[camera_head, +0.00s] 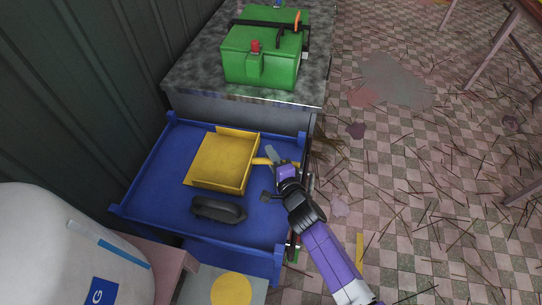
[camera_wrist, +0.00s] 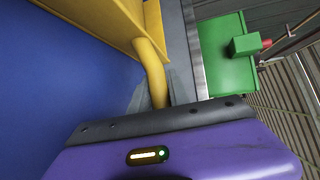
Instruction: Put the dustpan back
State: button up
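The yellow dustpan (camera_head: 222,160) is over the blue tray-like drawer (camera_head: 165,180), its pan to the left and its handle pointing right. I cannot tell whether it rests on the drawer floor or is slightly raised. My gripper (camera_head: 271,157) is at the dustpan's handle, near the drawer's right edge. In the wrist view the yellow handle (camera_wrist: 152,60) runs down between the grey fingers of my gripper (camera_wrist: 157,95), which lie close against both its sides. The handle's lower end is hidden behind the purple gripper body.
A dark grey brush-like object (camera_head: 218,210) lies in the drawer below the dustpan. A green machine (camera_head: 262,60) stands on the stone-topped counter (camera_head: 195,75) behind. A white rounded object (camera_head: 60,250) is at lower left. Thin sticks litter the checkered floor (camera_head: 420,190) at right.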

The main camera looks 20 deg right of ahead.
jog(key=o, duration=0.3)
jog(key=shift+r, duration=0.1)
jog(key=shift+r+p, duration=0.2)
jog(key=shift+p, duration=0.1)
jog(key=s, duration=0.4)
jog(key=s+r, duration=0.1)
jog(key=s, duration=0.3)
jog(key=s+r+p, duration=0.1)
jog(key=s, duration=0.3)
jog(key=shift+a, duration=0.15)
jog(key=s+r+n, duration=0.5)
jog(key=s+n, duration=0.1)
jog(key=s, duration=0.7)
jog(key=s+r+n, duration=0.4)
jog(key=s+n, duration=0.3)
jog(key=s, duration=0.5)
jog(key=s+r+n+g, duration=0.1)
jog(key=s+r+n, duration=0.5)
jog(key=r, duration=0.2)
jog(key=shift+s+a+r+y, duration=0.2)
jog(key=shift+r+y, duration=0.1)
jog(key=shift+r, duration=0.1)
